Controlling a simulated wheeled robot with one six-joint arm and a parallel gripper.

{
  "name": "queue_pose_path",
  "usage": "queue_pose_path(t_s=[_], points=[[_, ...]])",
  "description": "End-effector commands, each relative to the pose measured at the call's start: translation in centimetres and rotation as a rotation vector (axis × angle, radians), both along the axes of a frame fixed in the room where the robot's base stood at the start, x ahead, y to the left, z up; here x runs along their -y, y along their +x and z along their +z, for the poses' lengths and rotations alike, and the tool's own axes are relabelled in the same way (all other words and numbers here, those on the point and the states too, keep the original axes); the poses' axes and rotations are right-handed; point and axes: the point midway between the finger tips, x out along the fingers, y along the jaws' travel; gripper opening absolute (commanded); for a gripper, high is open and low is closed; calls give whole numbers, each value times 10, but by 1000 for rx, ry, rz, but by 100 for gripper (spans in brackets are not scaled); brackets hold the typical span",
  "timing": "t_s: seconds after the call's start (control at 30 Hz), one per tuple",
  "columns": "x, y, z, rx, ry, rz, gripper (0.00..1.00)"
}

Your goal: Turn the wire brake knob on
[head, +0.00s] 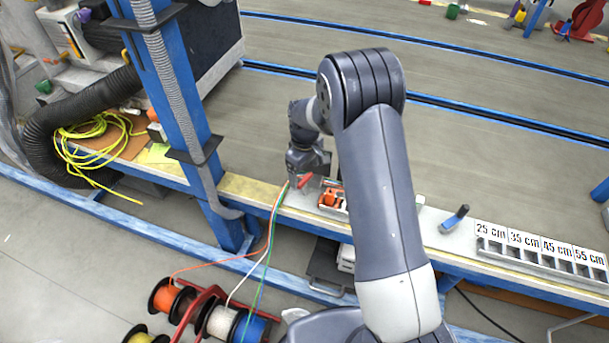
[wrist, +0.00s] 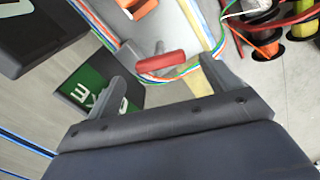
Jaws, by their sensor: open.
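The wire brake knob appears to be the red bar-shaped handle (wrist: 160,64), at the top middle of the wrist view. In the head view a small red part (head: 304,181) shows just below my gripper (head: 308,163), on the bench's front strip. In the wrist view my gripper (wrist: 162,70) is open, with one finger on each side of the red handle. Bare gaps show between the handle and both fingers. Coloured wires (wrist: 186,70) run beside and under the handle. The knob's base is partly hidden.
Wire spools (head: 220,322) stand below the bench at the front. A blue post (head: 185,105) rises left of my arm. An orange part (head: 330,198) lies close right of my gripper. A blue-handled lever (head: 455,218) and a length-marked holder (head: 540,255) sit further right.

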Motion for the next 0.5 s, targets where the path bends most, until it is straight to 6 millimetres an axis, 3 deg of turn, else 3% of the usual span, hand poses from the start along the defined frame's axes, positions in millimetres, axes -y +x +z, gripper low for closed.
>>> queue_pose_path(t_s=[0.2,0.5], points=[[0,0,-24,-1,0,-1,84],[0,0,-27,1,1,-1,84]])
